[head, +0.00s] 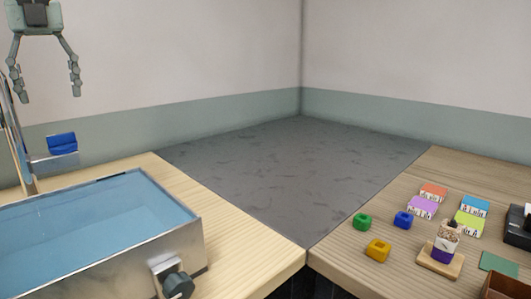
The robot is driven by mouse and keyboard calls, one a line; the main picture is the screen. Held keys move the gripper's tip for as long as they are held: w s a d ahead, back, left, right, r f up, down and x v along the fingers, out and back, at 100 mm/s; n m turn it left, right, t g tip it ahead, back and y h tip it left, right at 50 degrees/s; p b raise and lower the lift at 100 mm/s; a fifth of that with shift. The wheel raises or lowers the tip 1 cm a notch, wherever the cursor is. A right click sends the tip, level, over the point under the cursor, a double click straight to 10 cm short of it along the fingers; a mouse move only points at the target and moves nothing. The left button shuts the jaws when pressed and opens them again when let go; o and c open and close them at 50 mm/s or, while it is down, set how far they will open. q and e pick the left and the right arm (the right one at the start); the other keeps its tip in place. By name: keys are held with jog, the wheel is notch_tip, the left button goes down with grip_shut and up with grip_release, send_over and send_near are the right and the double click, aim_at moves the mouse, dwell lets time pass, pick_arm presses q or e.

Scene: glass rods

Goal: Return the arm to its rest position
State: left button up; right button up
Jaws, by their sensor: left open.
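My left gripper (49,96) hangs at the top left of the head view, fingers pointing down. Its two fingers are spread wide and nothing is between them. It is in front of the pale wall, above the blue block on a metal stand (62,142) and the water bath, and appears apart from both. The rest of the left arm is cut off by the top edge. My right gripper is not in view.
A metal water bath (180,243) with a dark knob (178,285) fills the lower left table. On the right table are green (362,222), blue (403,220) and yellow (378,250) pieces, several small boxes, and a stack on a wooden base (440,262).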

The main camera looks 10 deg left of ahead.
pick_arm(q)
notch_tip(320, 180, down, 8)
jog(key=shift+f, duration=0.15)
jog(key=n, duration=1.4)
jog(key=shift+a, duration=0.1)
jog(key=n, duration=0.4)
dwell(0.5)
dwell(0.3)
